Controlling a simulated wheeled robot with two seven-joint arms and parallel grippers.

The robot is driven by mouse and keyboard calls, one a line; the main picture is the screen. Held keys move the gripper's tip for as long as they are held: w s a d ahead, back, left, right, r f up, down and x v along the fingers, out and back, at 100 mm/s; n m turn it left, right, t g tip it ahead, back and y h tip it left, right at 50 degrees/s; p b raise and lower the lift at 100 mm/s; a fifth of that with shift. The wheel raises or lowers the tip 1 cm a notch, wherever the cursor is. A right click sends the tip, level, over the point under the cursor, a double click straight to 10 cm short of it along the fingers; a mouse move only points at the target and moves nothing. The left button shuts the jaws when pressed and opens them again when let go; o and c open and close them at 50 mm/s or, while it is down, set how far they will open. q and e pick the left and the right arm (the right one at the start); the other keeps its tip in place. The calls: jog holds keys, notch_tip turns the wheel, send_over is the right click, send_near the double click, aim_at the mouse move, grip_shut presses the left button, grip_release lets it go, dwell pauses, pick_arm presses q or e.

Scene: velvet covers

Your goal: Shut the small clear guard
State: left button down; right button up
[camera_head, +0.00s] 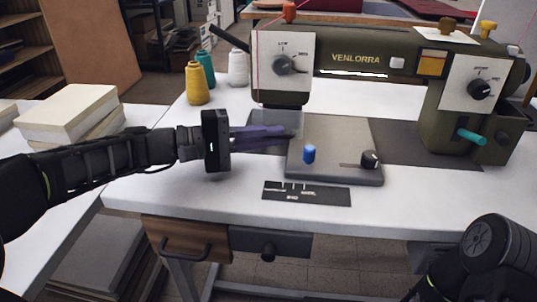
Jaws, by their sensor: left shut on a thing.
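The olive-green VENLORRA sewing machine (358,58) stands on the white table. My left gripper (287,133) reaches in from the left, with its purple fingers low under the machine's head, at the left edge of the grey bed plate (335,135). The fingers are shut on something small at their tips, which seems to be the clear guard. The guard is too small and see-through to make out, and the fingers partly hide that spot. I cannot tell how far it stands open. My right gripper is out of view.
A blue knob (309,154) and a black knob (370,159) stand up from the bed plate, right of my fingers. Thread spools, one yellow (197,83), stand behind my left gripper. The table's front is mostly clear.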

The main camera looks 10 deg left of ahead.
pick_arm(q)
jog(key=shift+f, duration=0.2)
jog(key=shift+r, duration=0.15)
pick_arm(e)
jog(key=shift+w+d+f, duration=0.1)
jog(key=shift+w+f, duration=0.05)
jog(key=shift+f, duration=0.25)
pick_arm(q)
jog(key=c, duration=1.5)
grip_release()
jog(key=shift+p+v, duration=0.75)
jog(key=shift+v, duration=3.2)
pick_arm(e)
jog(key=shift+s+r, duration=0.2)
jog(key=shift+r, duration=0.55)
